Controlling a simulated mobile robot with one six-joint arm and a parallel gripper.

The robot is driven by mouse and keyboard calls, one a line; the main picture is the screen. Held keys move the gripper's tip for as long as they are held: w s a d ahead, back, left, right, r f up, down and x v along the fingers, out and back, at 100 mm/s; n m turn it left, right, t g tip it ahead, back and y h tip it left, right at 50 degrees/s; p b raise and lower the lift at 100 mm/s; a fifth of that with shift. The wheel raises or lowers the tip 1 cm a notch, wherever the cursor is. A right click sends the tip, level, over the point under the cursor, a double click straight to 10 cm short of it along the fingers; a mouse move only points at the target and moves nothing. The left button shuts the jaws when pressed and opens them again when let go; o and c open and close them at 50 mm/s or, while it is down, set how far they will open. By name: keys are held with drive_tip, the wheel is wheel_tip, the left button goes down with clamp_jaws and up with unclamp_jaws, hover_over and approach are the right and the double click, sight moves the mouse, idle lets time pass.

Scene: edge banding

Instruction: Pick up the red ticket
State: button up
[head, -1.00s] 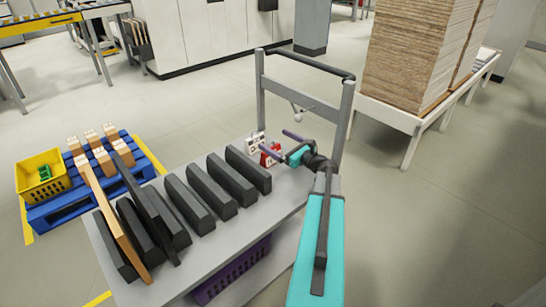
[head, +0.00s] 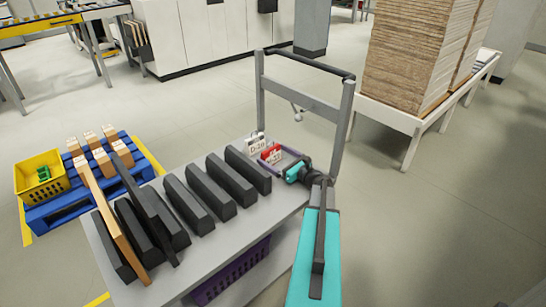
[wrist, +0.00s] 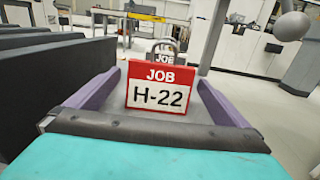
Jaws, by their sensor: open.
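The red ticket (wrist: 159,88) stands upright in the wrist view, a card with a red top band reading JOB and a white field reading H-22. In the head view the red ticket (head: 269,153) is at the far end of the grey cart top. My gripper (wrist: 154,92) is open, with its purple fingers to the left and right of the ticket and a visible gap on each side. In the head view my gripper (head: 273,160) is low over the cart top at the ticket. The ticket's lower edge is partly hidden there.
A white ticket (head: 256,144) marked D-28 stands just behind the red one. A row of dark blocks (head: 208,188) stands on the cart to the left. The cart's grey handle frame (head: 342,120) rises behind and to the right.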

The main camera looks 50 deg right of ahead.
drive_tip(key=shift+w, duration=0.1)
drive_tip(key=shift+w, duration=3.05)
drive_tip(key=c, duration=1.1)
wheel_tip(320, 180, up, 10)
drive_tip(key=shift+p, duration=0.45)
